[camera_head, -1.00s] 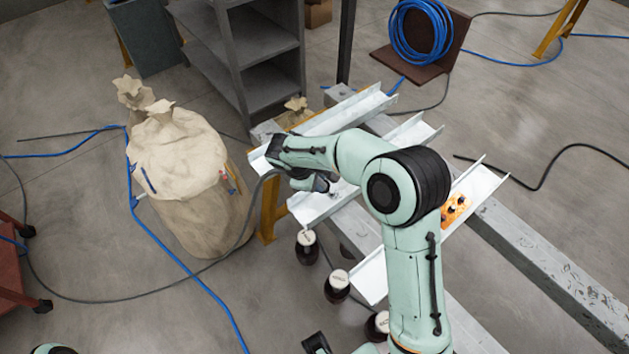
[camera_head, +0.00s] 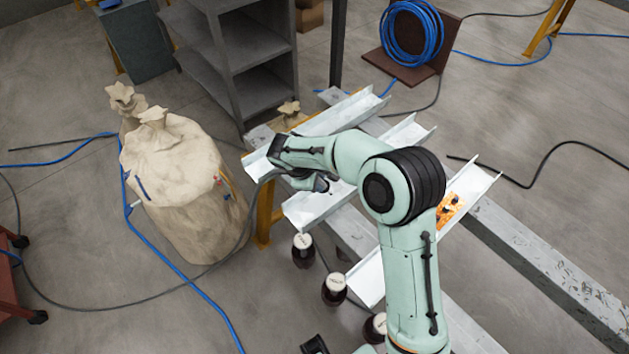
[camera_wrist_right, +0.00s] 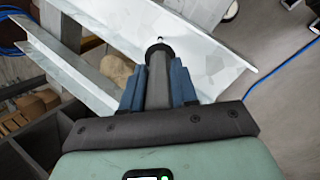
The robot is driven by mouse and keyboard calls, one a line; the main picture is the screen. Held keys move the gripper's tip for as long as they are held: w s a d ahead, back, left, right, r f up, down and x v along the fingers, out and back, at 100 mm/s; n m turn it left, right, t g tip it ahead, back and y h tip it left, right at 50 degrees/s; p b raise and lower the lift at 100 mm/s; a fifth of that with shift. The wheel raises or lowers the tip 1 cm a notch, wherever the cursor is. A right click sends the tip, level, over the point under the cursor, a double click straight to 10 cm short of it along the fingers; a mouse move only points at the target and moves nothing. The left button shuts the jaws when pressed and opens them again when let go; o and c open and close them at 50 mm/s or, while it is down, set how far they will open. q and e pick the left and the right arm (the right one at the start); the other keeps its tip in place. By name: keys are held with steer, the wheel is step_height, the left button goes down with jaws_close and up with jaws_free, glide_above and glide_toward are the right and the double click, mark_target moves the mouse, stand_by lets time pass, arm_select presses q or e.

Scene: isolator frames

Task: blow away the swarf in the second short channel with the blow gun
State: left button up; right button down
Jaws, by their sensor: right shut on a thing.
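My right gripper (camera_head: 318,184) is shut on the blow gun (camera_wrist_right: 158,78). In the right wrist view its two blue fingers clasp the gun's dark cylindrical body, and the thin tip points at a pale metal channel (camera_wrist_right: 205,60). In the head view the gripper is over the near-left part of the middle channel (camera_head: 308,208); the arm covers much of that channel. The far channel (camera_head: 335,118) and the near channel (camera_head: 368,278) lie on either side. I cannot make out swarf in the channels. My left gripper is not in view.
Dark jars with pale lids (camera_head: 334,289) stand below the channels' left ends. Beige sacks (camera_head: 175,160) stand left, with a grey shelf (camera_head: 240,60) behind. A dark hose (camera_head: 150,300) curves across the floor to the gripper. An orange plate (camera_head: 447,209) lies on the near channel.

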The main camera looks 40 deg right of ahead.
steer(key=shift+d, duration=0.1)
stand_by(0.3)
steer(key=shift+r+p, duration=0.45)
steer(key=shift+r, duration=0.05)
steer(key=shift+r+p, duration=1.25)
steer(key=shift+r, duration=0.85)
steer(key=shift+r+p, duration=1.05)
steer(key=shift+r, duration=0.85)
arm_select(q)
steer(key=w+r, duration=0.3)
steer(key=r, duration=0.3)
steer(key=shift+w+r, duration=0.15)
arm_select(e)
steer(key=shift+f, duration=0.1)
